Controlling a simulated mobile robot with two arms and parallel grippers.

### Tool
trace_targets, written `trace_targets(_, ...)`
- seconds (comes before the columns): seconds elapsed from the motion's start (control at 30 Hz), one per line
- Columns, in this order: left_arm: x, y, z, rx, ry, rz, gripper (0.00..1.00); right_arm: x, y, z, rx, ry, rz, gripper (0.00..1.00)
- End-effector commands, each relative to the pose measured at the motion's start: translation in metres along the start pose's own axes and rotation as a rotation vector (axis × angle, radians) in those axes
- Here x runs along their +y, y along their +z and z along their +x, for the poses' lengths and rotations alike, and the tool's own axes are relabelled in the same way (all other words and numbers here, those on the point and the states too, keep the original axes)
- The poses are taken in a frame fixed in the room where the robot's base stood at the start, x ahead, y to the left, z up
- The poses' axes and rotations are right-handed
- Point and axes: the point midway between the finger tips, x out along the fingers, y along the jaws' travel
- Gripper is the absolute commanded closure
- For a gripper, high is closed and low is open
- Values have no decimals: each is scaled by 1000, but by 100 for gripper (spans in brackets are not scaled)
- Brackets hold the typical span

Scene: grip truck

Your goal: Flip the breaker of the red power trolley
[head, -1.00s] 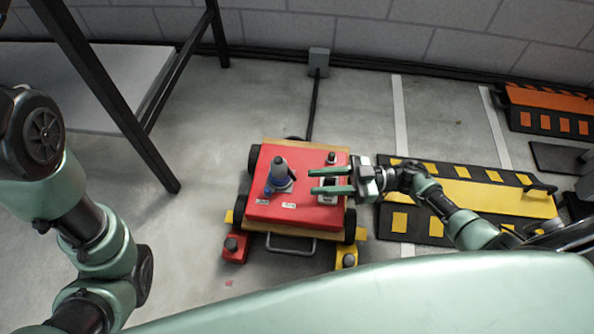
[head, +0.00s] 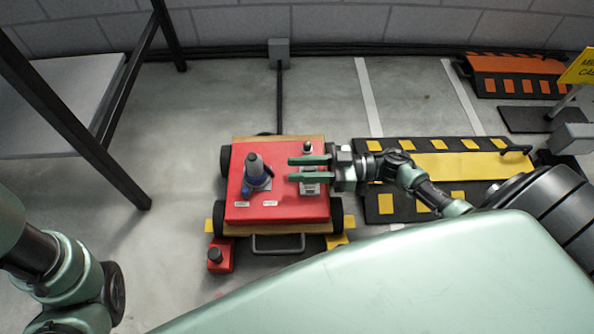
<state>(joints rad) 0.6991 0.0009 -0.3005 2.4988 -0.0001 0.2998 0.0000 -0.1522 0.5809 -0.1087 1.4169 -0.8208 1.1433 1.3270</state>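The red power trolley (head: 277,208) stands on the floor in the middle of the head view, with black wheels and a front handle. A small light-grey fitting (head: 310,187), likely the breaker, sits on the right part of its top, partly hidden by my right gripper. My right gripper (head: 292,169) reaches in from the right over that fitting. Its two green fingers are apart with nothing seen between them. I cannot tell whether a finger touches the fitting. A grey and blue plug (head: 257,170) stands upright on the left part of the top. My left gripper is out of view.
A black table frame (head: 75,125) with a grey shelf stands at left. A yellow-and-black cable ramp (head: 460,166) lies right of the trolley, and an orange one (head: 515,64) farther back. A red wheel chock (head: 220,258) is at the trolley's front left. A cable runs to a wall box (head: 279,50).

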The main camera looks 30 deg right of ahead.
Motion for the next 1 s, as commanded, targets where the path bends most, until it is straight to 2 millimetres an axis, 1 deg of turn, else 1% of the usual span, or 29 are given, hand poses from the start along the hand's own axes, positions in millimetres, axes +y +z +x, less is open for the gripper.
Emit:
trace_targets(0.03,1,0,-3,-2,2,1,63,0,1,4,2,0,-1,67)
trace_targets(0.1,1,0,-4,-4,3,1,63,0,0,7,1,1,-1,67)
trace_targets(0.33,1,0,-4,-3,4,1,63,0,-1,7,0,1,0,67)
trace_targets(0.37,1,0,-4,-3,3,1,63,0,-1,7,0,1,0,70)
trace_targets(0.4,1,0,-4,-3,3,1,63,0,-1,7,0,1,0,81)
trace_targets(0.47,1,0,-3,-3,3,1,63,0,-1,7,0,1,0,98)
trace_targets(0.5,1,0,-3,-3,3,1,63,0,0,7,0,1,0,100)
trace_targets(0.67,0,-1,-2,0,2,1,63,0,-1,7,0,0,3,100)
trace_targets(0.77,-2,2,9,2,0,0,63,1,-5,7,-2,0,42,100)
trace_targets(0.87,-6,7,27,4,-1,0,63,5,-8,7,-4,1,122,100)
trace_targets(1.0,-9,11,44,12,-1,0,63,10,-5,7,-5,1,261,100)
